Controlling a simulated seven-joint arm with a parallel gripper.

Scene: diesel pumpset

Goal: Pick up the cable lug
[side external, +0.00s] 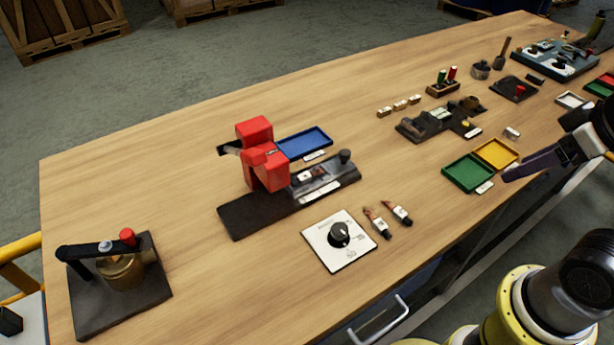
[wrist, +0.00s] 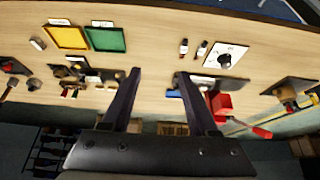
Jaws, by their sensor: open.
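I cannot tell for certain which item is the cable lug. Two small parts with reddish-brown and dark ends and white tags lie side by side right of the dial plate: one nearer the dial (side external: 376,222) and one farther right (side external: 398,212). They also show in the wrist view, upper middle, as a left part (wrist: 183,47) and a right part (wrist: 201,49). My gripper (side external: 508,176) is at the right, above the table's near edge and apart from these parts. In the wrist view its fingers (wrist: 158,75) are spread, with nothing between them.
A dial plate (side external: 322,255) lies beside the small parts. A red press (side external: 262,165) on a dark base and a blue tray (side external: 322,134) stand behind. Green (side external: 456,178) and yellow (side external: 508,146) trays lie right. A small pale piece (side external: 512,132) lies beyond them.

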